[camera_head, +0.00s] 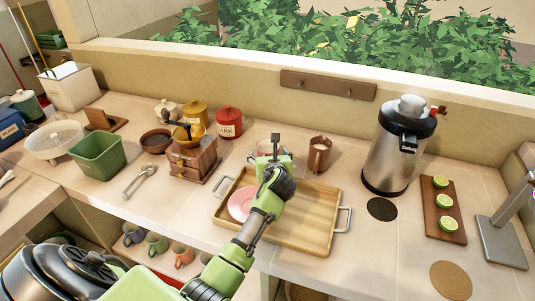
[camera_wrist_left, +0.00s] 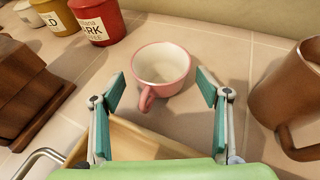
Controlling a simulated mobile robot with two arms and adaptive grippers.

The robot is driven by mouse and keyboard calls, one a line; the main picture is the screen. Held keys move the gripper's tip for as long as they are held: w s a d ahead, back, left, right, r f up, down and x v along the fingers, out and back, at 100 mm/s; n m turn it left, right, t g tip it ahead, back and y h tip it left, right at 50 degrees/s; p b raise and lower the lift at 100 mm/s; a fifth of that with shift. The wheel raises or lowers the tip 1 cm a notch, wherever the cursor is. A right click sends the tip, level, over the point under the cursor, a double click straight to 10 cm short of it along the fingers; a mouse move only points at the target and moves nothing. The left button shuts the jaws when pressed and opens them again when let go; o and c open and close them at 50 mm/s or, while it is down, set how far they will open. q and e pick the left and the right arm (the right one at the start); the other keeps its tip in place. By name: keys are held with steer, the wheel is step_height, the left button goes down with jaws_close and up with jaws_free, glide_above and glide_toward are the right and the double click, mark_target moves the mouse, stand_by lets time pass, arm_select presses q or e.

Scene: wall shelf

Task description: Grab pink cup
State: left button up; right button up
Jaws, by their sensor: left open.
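The pink cup (camera_wrist_left: 163,66) stands upright on the tiled counter in the left wrist view, its inside pale and its handle pointing back toward my gripper. My left gripper (camera_wrist_left: 164,88) is open, with one teal-padded finger on each side of the handle and the cup's near side. No contact with the cup can be made out. In the head view my left gripper (camera_head: 272,151) reaches over the wooden tray (camera_head: 300,215) and largely covers the cup behind it. My right gripper is not in view.
A brown mug (camera_head: 319,155) stands close to the cup's right. A coffee grinder (camera_head: 192,157) and red canister (camera_head: 229,122) are to its left. A pink saucer (camera_head: 240,204) lies in the tray. A steel dispenser (camera_head: 395,150) stands farther right.

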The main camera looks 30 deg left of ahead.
mark_target(269, 154)
arm_select(q)
steer(key=shift+x, duration=1.55)
steer(key=shift+d+f, duration=0.1)
steer(key=c, duration=1.3)
